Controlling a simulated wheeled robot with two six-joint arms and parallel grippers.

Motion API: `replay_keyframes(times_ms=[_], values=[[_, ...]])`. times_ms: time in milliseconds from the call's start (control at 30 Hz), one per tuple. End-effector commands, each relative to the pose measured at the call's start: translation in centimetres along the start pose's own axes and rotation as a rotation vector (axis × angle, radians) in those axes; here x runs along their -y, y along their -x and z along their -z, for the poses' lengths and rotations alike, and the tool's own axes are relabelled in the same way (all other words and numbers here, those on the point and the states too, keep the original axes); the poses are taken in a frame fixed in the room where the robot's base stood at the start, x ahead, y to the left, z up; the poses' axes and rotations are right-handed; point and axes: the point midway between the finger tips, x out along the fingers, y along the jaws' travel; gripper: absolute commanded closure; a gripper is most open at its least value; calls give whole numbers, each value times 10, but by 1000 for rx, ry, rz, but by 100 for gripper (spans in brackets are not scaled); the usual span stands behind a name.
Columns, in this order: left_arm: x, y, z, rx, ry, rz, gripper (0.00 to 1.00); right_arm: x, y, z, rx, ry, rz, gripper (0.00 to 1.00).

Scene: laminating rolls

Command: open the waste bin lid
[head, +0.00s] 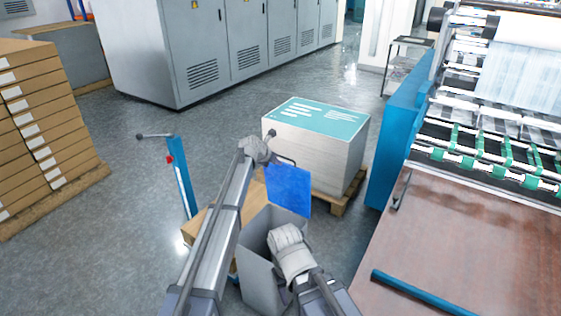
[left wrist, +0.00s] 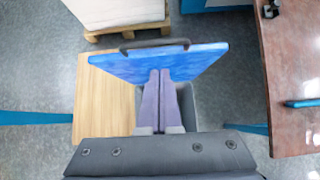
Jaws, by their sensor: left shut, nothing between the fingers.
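The waste bin (head: 258,268) is a grey open-topped box in the lower middle of the head view. Its blue lid (head: 289,192) stands raised at the far side, so the bin is open. In the left wrist view the lid (left wrist: 130,66) shows its broad blue face, with a dark handle (left wrist: 152,47) at its far edge. My left gripper (left wrist: 165,74) is shut and empty, its fingertips in front of the lid's middle. I cannot tell whether they touch it. My left arm covers part of the bin's surroundings in the head view.
A pallet of stacked sheets (head: 315,140) stands behind the bin. A wooden surface (left wrist: 100,105) lies left of it. A reddish table (head: 455,250) and the machine are at right. Stacked brown boxes (head: 40,125) stand left; grey floor (head: 120,220) is open between.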

Motion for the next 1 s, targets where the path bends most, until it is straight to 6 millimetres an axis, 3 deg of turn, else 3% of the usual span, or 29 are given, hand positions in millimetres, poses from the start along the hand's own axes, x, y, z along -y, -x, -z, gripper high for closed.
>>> replay_keyframes(times_ms=[33,400,700,867,1000], values=[[-2,12,-12,0,1,-1,100,-1,16,-1,0,0,0,50],[-1,49,-51,0,1,-1,100,-7,71,-4,0,0,0,50],[-1,57,-60,0,1,-1,100,-8,82,-5,0,0,0,50],[2,69,-41,-24,-88,-1,100,-8,81,-5,0,0,0,50],[12,104,10,-103,-378,13,100,-8,81,-5,0,0,0,50]])
